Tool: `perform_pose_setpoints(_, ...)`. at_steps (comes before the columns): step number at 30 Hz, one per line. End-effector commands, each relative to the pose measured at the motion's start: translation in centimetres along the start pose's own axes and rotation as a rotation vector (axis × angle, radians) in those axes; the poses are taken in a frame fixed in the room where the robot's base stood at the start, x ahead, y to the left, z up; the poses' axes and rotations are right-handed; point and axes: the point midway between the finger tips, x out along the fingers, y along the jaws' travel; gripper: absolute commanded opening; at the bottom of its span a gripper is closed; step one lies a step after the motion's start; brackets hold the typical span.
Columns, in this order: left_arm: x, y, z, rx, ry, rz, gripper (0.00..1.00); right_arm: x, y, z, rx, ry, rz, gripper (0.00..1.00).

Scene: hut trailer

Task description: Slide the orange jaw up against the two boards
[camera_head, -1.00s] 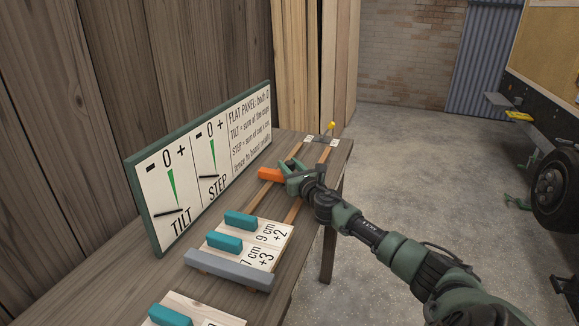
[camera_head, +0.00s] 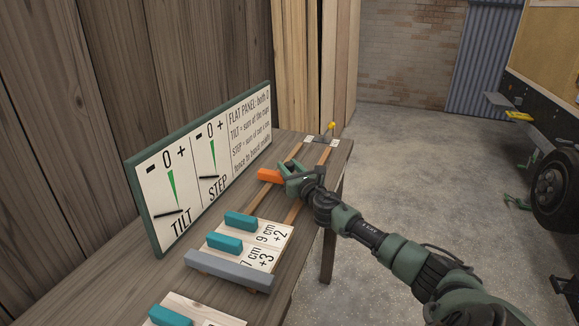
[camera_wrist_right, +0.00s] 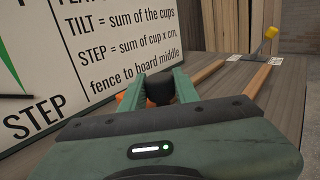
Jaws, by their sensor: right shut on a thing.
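The orange jaw (camera_head: 269,175) sits across two wooden rails (camera_head: 293,210) on the bench, with a gap of bare rail between it and the boards. My right gripper (camera_head: 292,174) is at its right side. In the right wrist view the fingers (camera_wrist_right: 160,88) are closed around a dark round knob (camera_wrist_right: 160,89), with bits of orange jaw (camera_wrist_right: 121,97) behind. The two boards, marked 9 cm +2 (camera_head: 284,235) and 7 cm +3 (camera_head: 262,257), lie side by side against a grey fence bar (camera_head: 228,273). Each has a teal block on it. My left gripper is not in view.
A green-framed sign (camera_head: 200,170) with TILT and STEP gauges stands along the back of the bench. A yellow-tipped lever (camera_head: 331,127) is at the rails' far end. Another board with a teal block (camera_head: 170,315) lies at the near edge.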

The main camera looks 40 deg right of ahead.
Motion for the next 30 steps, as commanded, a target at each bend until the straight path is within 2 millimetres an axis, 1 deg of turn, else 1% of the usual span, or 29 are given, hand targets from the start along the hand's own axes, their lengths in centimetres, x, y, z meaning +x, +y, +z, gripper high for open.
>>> perform_pose_setpoints(1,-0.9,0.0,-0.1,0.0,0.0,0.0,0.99,-0.7,0.9,0.1,-0.001,0.006,0.007,0.0)
perform_pose_setpoints(3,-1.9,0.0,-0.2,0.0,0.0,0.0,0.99,-1.9,2.2,0.2,-0.002,0.008,0.009,0.0)
perform_pose_setpoints(6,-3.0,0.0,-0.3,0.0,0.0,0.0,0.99,-3.8,4.1,0.1,0.001,0.009,0.01,0.0)
perform_pose_setpoints(10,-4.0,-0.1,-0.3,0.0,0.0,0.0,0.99,-5.7,5.9,0.0,0.001,0.008,0.008,0.0)
perform_pose_setpoints(12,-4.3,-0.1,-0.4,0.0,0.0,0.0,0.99,-6.3,6.4,0.0,0.002,0.006,0.006,0.0)
perform_pose_setpoints(15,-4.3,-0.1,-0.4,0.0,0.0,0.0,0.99,-6.7,6.7,0.0,0.001,0.003,0.004,0.0)
perform_pose_setpoints(23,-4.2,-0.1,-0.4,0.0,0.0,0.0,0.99,-6.7,6.7,-0.1,0.002,0.002,0.002,0.0)
perform_pose_setpoints(24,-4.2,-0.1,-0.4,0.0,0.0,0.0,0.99,-6.7,6.7,-0.1,0.002,0.002,0.002,0.39)
perform_pose_setpoints(25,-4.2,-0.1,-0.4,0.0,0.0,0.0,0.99,-6.7,6.7,-0.1,0.002,0.002,0.002,0.47)
perform_pose_setpoints(26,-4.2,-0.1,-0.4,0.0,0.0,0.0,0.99,-6.7,6.7,-0.1,0.002,0.002,0.002,0.52)
perform_pose_setpoints(30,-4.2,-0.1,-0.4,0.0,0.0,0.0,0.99,-6.6,6.7,-0.1,0.002,0.002,0.002,0.52)
